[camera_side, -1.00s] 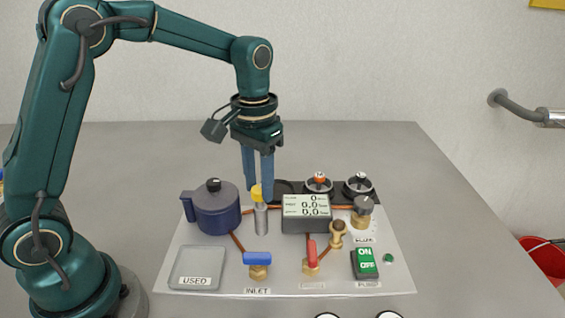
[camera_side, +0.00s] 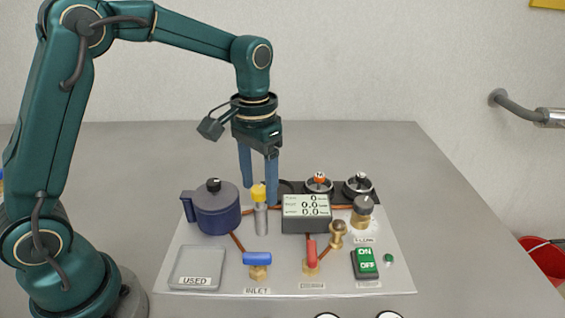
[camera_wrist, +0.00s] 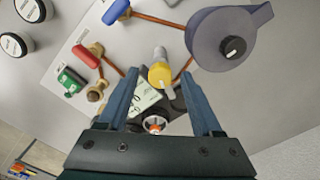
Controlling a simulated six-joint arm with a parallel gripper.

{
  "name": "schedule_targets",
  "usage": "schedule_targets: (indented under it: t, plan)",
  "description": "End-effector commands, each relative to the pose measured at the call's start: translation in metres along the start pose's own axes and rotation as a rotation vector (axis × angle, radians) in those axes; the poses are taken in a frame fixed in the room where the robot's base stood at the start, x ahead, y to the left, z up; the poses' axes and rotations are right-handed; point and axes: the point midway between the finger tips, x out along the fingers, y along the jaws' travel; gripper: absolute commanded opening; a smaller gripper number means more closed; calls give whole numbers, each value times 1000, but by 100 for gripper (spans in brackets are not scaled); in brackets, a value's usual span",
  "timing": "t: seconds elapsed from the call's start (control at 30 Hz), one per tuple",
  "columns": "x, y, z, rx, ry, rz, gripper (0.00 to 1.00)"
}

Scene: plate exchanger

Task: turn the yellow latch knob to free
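The yellow latch knob (camera_side: 258,192) sits on top of an upright grey cylinder (camera_side: 261,218) between the blue pot and the display. In the wrist view the yellow knob (camera_wrist: 160,75) carries a white mark on its side toward my gripper. My gripper (camera_side: 259,188) points down at the knob, its two blue fingers spread. In the wrist view the fingers (camera_wrist: 162,68) stand to either side of the knob with a gap on each side. Nothing is held. I cannot read which position the knob points to.
The blue pot (camera_side: 217,210) stands close left of the knob and the display box (camera_side: 306,213) close right. Blue (camera_side: 257,259) and red (camera_side: 312,252) valve handles are in front. The USED tray (camera_side: 197,268) lies empty at the front left.

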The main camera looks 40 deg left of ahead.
Motion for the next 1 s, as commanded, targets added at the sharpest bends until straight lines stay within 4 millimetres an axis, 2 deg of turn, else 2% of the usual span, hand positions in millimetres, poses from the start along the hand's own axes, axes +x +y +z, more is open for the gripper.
schedule_targets:
  t: [0.17, 0.6, 1.0]
  plan:
    - [-2, 0, 0, 0, 1, 0, 67]
    - [-48, 0, -1, 0, 3, 0, 67]
    - [-54, 0, 0, 0, 7, 0, 67]
